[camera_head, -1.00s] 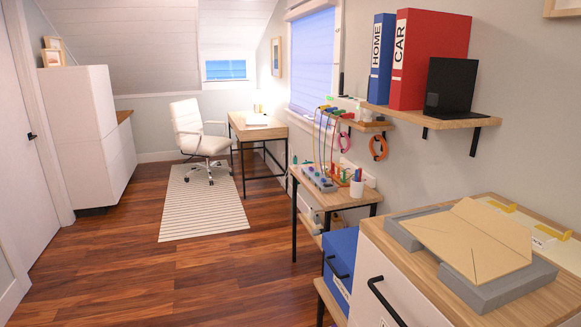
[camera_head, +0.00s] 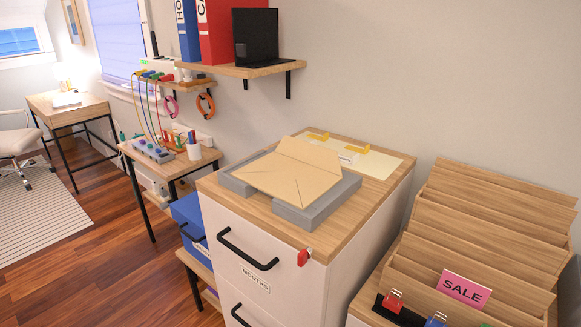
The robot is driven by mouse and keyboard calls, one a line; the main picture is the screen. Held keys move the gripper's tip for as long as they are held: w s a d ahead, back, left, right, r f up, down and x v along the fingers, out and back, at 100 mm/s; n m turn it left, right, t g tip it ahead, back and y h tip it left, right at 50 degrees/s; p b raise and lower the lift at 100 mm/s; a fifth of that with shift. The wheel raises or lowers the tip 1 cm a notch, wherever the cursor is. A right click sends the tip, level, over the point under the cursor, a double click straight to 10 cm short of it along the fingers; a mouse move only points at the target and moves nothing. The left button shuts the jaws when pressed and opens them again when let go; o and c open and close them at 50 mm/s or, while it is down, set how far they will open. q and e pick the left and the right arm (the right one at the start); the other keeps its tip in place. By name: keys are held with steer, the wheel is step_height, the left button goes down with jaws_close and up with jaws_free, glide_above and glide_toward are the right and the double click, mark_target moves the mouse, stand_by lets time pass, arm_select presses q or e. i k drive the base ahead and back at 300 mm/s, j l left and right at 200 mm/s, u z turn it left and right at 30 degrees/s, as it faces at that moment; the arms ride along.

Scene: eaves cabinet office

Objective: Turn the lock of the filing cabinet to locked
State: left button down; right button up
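The filing cabinet (camera_head: 338,243) is white with a wooden top and stands in the middle of the head view. Its front has black bar handles (camera_head: 247,250) and a label reading "MONTHS". A small red piece (camera_head: 304,257), which looks like the lock or its key, sits at the upper right corner of the top drawer front. It is too small to tell which way it is turned. Neither of my grippers is in view.
A grey tray (camera_head: 318,217) with a tan envelope (camera_head: 290,168) lies on the cabinet top. A wooden stepped rack (camera_head: 490,222) with a pink "SALE" card (camera_head: 463,290) stands to the right. A blue box (camera_head: 187,217) sits left of the cabinet. Wooden floor (camera_head: 90,250) is clear at the left.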

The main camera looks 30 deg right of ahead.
mark_target(307, 252)
steer(key=z, duration=1.2)
steer(key=i+l+u, duration=0.1)
steer(key=l+u, duration=0.2)
steer(key=l, duration=0.3)
